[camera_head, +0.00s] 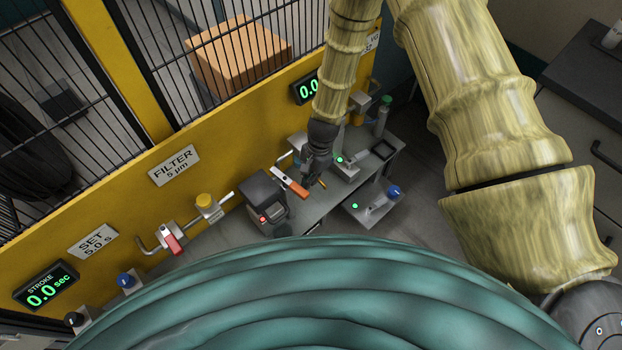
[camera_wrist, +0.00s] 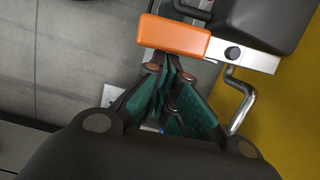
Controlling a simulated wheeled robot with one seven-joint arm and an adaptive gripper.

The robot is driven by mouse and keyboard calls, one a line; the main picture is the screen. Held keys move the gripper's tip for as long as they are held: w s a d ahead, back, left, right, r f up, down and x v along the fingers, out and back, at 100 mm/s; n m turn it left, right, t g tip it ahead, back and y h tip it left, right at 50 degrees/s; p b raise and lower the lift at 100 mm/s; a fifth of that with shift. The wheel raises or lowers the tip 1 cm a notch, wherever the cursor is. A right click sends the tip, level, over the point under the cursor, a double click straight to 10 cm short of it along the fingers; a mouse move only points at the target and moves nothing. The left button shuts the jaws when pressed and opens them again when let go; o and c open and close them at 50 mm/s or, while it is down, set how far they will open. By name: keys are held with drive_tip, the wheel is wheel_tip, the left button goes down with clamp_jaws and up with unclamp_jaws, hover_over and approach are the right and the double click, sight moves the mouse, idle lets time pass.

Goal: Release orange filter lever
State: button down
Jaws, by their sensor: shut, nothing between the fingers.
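The orange filter lever (camera_head: 290,182) is a flat orange handle on a metal arm, beside a dark grey housing on the bench. In the wrist view the orange lever (camera_wrist: 172,36) lies just beyond my fingertips, with its metal arm running right to a dark knob. My gripper (camera_head: 318,168) is just right of the lever in the head view. It is shut and empty, and its green-padded fingers (camera_wrist: 170,80) show close together in the wrist view. I cannot tell whether a fingertip touches the lever.
A red-handled lever (camera_head: 172,241) and a yellow-capped fitting (camera_head: 205,202) stand left along the yellow panel (camera_head: 120,205). A dark grey housing (camera_head: 265,197) with a red light is left of the lever. A blue knob (camera_head: 393,192) stands right. A bent metal pipe (camera_wrist: 240,100) is close to my fingers.

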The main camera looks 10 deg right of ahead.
drive_tip(key=shift+r, duration=0.1)
drive_tip(key=p+v, duration=0.7)
drive_tip(key=v, duration=0.2)
drive_tip(key=shift+w+r, duration=0.15)
drive_tip(key=shift+r, duration=0.25)
drive_tip(key=shift+d, duration=0.1)
idle(0.3)
drive_tip(key=s+d+f+n, duration=0.1)
drive_tip(key=s+d+n, duration=0.1)
drive_tip(key=s, duration=0.8)
drive_tip(key=s+d+f+n+t+h, duration=0.1)
drive_tip(key=s+d+n, duration=0.2)
drive_tip(key=s, duration=0.6)
drive_tip(key=s+d+f+n+h, duration=0.1)
drive_tip(key=s+d+f+n, duration=0.1)
drive_tip(key=s+n, duration=0.4)
drive_tip(key=s+d, duration=0.1)
drive_tip(key=s, duration=0.3)
drive_tip(key=shift+s, duration=0.3)
drive_tip(key=shift+d, duration=0.1)
